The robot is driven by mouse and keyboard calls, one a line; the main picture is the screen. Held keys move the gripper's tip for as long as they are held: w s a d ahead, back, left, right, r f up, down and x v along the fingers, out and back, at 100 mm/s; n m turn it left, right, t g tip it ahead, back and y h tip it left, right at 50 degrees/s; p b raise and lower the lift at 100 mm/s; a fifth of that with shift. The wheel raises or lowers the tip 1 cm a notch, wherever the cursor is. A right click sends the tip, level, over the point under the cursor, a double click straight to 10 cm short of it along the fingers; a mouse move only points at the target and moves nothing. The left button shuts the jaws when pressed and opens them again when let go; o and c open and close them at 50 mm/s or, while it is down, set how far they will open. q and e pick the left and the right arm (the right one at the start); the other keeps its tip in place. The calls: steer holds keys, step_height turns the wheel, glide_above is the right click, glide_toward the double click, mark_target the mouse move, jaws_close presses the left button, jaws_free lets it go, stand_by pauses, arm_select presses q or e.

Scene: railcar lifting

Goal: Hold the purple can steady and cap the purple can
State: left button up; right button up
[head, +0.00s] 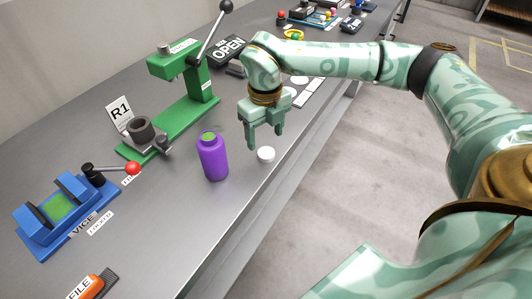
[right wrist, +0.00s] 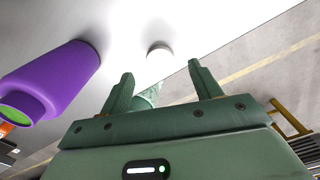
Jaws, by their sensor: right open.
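The purple can (head: 213,160) stands upright on the grey bench, with a narrower neck and a green top. It also shows at the left of the right wrist view (right wrist: 55,80). A small round white cap (head: 266,154) lies on the bench to the right of the can, near the front edge. The cap shows beyond the fingertips in the right wrist view (right wrist: 159,51). My right gripper (head: 265,141) is open and empty, pointing down just above the cap and apart from the can. My left gripper is not in view.
A green press (head: 178,120) with a lever stands behind the can. A blue vice (head: 62,215) with a red-knobbed handle is at the left. An orange-handled file (head: 88,287) lies at the front left. An OPEN sign (head: 229,50) stands farther back. Bare bench surrounds the can.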

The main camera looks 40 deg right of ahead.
mark_target(266, 152)
steer(key=f, duration=0.1)
steer(key=f+b, duration=0.1)
steer(key=f, duration=0.3)
steer(key=shift+s+b, duration=0.3)
steer(key=shift+r, duration=0.1)
steer(key=c, duration=1.1)
steer(key=shift+r, duration=0.1)
steer(key=shift+r+p, duration=0.3)
steer(key=shift+r, duration=0.25)
steer(key=r, duration=0.1)
steer(key=r+p, duration=0.1)
steer(key=shift+s+a+r, duration=0.15)
steer(key=shift+a+r, duration=0.05)
steer(key=shift+r, duration=0.2)
steer(key=s+a+r+p, duration=0.1)
steer(key=s+a+r, duration=0.1)
steer(key=s+r, duration=0.1)
steer(key=s+a+r+p, duration=0.1)
steer(key=s+a+r, duration=0.2)
steer(key=s, duration=0.1)
steer(key=s+a+r+p, duration=0.1)
steer(key=s+a+r, duration=0.2)
steer(key=s, duration=0.1)
